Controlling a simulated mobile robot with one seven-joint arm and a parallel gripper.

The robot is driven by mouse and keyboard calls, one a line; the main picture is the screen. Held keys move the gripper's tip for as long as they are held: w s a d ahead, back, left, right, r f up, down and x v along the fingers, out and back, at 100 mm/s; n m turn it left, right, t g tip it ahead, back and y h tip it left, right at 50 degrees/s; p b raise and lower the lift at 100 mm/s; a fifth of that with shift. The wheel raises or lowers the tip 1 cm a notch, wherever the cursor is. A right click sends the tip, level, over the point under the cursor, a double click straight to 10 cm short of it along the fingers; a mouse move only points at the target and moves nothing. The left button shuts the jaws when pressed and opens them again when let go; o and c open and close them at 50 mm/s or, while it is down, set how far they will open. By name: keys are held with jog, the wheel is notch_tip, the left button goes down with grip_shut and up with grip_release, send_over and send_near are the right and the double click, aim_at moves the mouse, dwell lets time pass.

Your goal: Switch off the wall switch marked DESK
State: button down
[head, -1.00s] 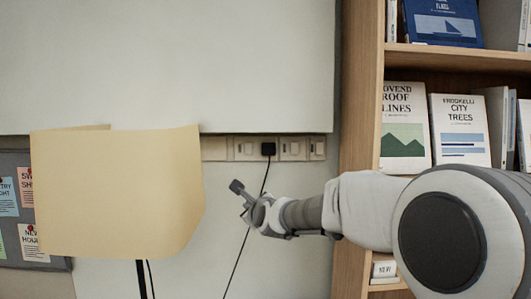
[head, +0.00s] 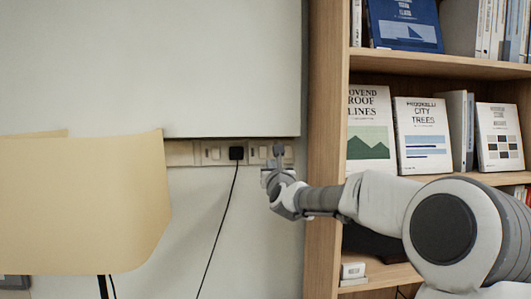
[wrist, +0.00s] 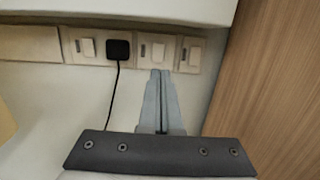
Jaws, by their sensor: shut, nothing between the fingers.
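A row of wall switches and sockets runs below a large white panel. In the wrist view, a switch (wrist: 87,47) sits left of a black plug (wrist: 118,48), another switch (wrist: 158,51) sits right of it, and one more (wrist: 194,54) is at the right end. The switch markings are too small to read, so I cannot tell which says DESK. My gripper (wrist: 160,73) is shut and empty, its fingertips just below the switch right of the plug; I cannot tell if they touch. In the head view my gripper (head: 278,150) hides part of the row.
A wooden bookshelf (head: 327,120) stands close on the right, its side panel near the switches. A beige lampshade (head: 85,205) fills the lower left. A black cord (head: 218,235) hangs from the plug. The white panel (head: 150,65) overhangs the row.

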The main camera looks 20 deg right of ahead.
jog(key=p, duration=0.5)
send_near(264, 149)
jog(key=x, duration=0.5)
jog(key=shift+r, duration=0.1)
jog(key=shift+p+x, duration=0.45)
jog(key=shift+x, duration=0.45)
jog(key=shift+w+r+p, duration=0.1)
jog(key=shift+r+p, duration=0.05)
jog(key=shift+p, duration=0.55)
jog(key=shift+f, duration=0.25)
